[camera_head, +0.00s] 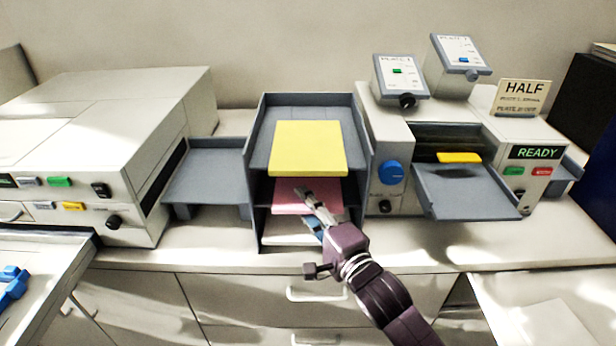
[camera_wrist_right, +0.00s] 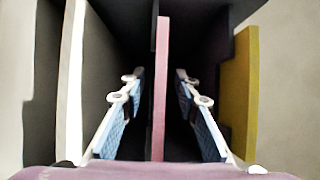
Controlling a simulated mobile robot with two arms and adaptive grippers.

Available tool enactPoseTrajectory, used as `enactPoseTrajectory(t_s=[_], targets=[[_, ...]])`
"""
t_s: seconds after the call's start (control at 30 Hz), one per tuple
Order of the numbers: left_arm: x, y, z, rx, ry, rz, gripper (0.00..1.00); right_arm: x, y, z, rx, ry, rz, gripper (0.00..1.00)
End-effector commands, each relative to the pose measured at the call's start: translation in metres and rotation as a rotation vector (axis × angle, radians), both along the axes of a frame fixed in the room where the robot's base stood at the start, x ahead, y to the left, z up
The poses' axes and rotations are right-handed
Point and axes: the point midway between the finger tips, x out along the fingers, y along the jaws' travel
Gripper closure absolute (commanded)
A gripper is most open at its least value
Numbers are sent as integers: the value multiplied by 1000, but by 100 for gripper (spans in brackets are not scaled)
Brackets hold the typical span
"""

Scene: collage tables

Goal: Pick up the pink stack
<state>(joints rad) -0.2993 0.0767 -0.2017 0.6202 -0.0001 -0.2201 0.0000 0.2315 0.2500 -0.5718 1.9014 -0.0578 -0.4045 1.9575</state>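The pink stack (camera_head: 290,197) lies flat on the middle level of a grey tiered tray (camera_head: 254,165), below a yellow stack (camera_head: 307,148) and above a white stack (camera_head: 285,235). My right gripper (camera_head: 311,208) reaches in at the tray's front. In the right wrist view the pink stack (camera_wrist_right: 161,90) appears edge-on between the two fingers of my right gripper (camera_wrist_right: 158,95). The fingers are open, with a visible gap on each side of the pink stack. The yellow stack (camera_wrist_right: 240,90) and the white stack (camera_wrist_right: 73,80) lie outside the fingers. My left gripper is not in view.
A machine with a blue knob (camera_head: 390,173) and a grey tray (camera_head: 470,197) holding a yellow piece stands at right. A grey shelf (camera_head: 208,180) joins a large pale machine (camera_head: 130,160) at left. A blue object (camera_head: 12,285) lies at far left.

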Motion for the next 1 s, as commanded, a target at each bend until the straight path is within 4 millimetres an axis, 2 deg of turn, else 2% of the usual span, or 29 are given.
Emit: enactPoseTrajectory(t_s=[0.27, 0.57, 1.0], targets=[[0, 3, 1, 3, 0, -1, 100, 2, 2, -1, 0, 0, 0, 71], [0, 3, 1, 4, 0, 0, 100, 2, 2, -1, 0, 1, 0, 100], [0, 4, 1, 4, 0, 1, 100, 2, 2, 1, 0, -2, 1, 100]])
